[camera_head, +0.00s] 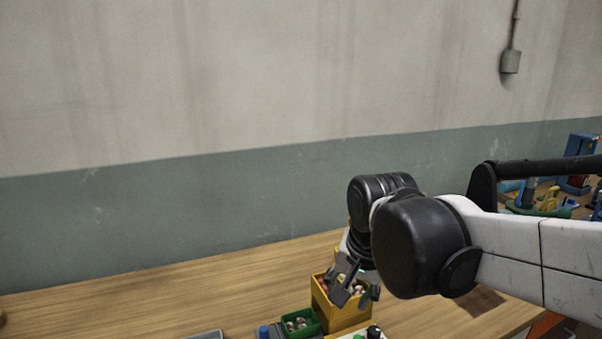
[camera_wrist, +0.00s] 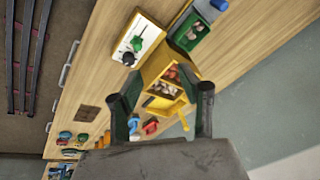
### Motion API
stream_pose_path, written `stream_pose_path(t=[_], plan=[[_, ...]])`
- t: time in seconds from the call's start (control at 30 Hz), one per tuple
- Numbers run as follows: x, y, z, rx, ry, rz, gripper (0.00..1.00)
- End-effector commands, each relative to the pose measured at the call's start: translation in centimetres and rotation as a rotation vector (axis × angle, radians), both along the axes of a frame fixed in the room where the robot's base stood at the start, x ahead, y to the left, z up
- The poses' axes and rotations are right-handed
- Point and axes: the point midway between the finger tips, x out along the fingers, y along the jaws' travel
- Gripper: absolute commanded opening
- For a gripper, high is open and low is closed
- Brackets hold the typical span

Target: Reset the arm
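My gripper (camera_head: 354,291) hangs at the end of my bent arm, over or just in front of a yellow bin on the wooden table; the head view does not show the exact gap. In the wrist view my gripper (camera_wrist: 168,88) has its two dark fingers wide apart, with nothing seen held between them. The yellow bin (camera_wrist: 154,68) shows beyond the fingers, with small brown and reddish items in its compartments. In the head view the yellow bin (camera_head: 345,318) is partly hidden by my gripper.
A green bin (camera_head: 301,323) with small pale items stands left of the yellow one. A blue knob (camera_head: 263,331) is nearby. The wooden table (camera_head: 150,305) is clear on the left. A wall (camera_head: 200,210) stands behind. Colourful items (camera_head: 548,200) lie at the far right.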

Motion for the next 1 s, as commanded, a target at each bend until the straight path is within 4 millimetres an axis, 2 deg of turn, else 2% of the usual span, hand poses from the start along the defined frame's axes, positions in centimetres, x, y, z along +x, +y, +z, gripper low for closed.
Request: stream_pose_path(t=[0.03, 0.2, 0.5, 0.73, 1.0], plan=[[-1.1, -1.3, 0.0, -0.009, -0.025, 0.018, 0.38], [-4.0, -4.6, 0.1, -0.050, -0.114, 0.102, 0.38], [-8.9, -9.3, -1.2, -0.161, -0.258, 0.236, 0.38], [-10.8, -11.0, -2.2, -0.225, -0.315, 0.295, 0.38], [-11.0, -11.2, -2.3, -0.237, -0.324, 0.304, 0.38]])
